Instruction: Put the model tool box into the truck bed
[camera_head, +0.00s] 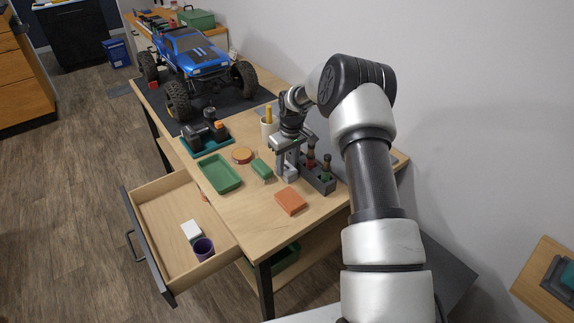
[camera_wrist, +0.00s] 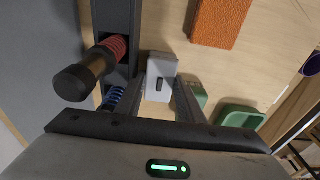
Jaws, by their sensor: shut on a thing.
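My gripper (camera_wrist: 160,90) is shut on a small light grey box with a dark handle (camera_wrist: 160,68), which I take to be the model tool box. In the head view my gripper (camera_head: 287,168) points down over the workbench, between the green block and the grey tool rack, and its fingers mostly hide the box. I cannot tell whether the box touches the bench top. The blue truck (camera_head: 190,53) stands on a dark mat at the far left of the bench, with big black tyres. Its bed is hard to make out from here.
A grey rack (camera_head: 319,180) with upright drivers stands close beside my gripper. An orange block (camera_head: 290,201), green block (camera_head: 262,168), green tray (camera_head: 220,173), round tin (camera_head: 242,155) and cup (camera_head: 269,127) are nearby. A drawer (camera_head: 165,223) stands open.

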